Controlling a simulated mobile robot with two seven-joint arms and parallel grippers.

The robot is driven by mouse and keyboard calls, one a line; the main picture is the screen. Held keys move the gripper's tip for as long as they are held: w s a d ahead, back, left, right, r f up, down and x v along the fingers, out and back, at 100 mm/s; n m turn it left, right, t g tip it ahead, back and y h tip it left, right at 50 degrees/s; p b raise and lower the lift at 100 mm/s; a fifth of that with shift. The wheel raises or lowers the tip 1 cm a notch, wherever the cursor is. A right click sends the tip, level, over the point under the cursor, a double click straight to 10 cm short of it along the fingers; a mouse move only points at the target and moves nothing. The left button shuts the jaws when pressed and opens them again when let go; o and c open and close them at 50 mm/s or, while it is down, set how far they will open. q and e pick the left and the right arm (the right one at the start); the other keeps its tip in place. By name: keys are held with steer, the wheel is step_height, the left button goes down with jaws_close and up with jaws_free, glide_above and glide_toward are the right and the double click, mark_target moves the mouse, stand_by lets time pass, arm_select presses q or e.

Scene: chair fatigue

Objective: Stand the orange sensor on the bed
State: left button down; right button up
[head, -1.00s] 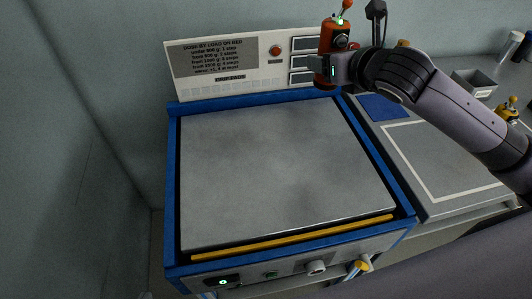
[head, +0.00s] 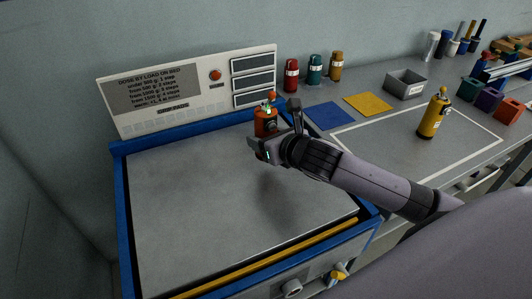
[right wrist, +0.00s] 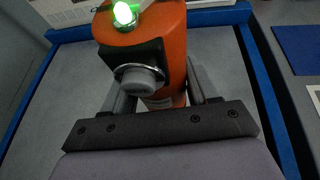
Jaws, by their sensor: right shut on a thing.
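The orange sensor (head: 265,122) is upright in my right gripper (head: 262,144), over the far right part of the bed. The bed is a grey plate (head: 190,210) in a blue frame. In the right wrist view the sensor (right wrist: 172,52) stands between the two fingers (right wrist: 158,96), with its lit green lamp on top and a grey knob facing the camera. The sensor's base is hidden by the gripper, so I cannot tell whether it touches the plate. My left gripper is not in view.
A sign panel (head: 150,92) stands along the bed's back edge. To the right are a blue mat (head: 328,116), a yellow mat (head: 368,104), a grey bin (head: 405,84), a yellow bottle (head: 432,116) and red, teal and amber bottles (head: 315,70). The bed's left and front are clear.

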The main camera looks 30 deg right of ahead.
steer(key=shift+f+b, duration=0.35)
steer(key=shift+f, duration=1.8)
steer(key=o, duration=1.1)
steer(key=shift+f, duration=0.15)
steer(key=shift+r, duration=0.2)
steer(key=v, duration=1.2)
steer(key=shift+f+p, duration=0.1)
steer(key=shift+p, duration=0.2)
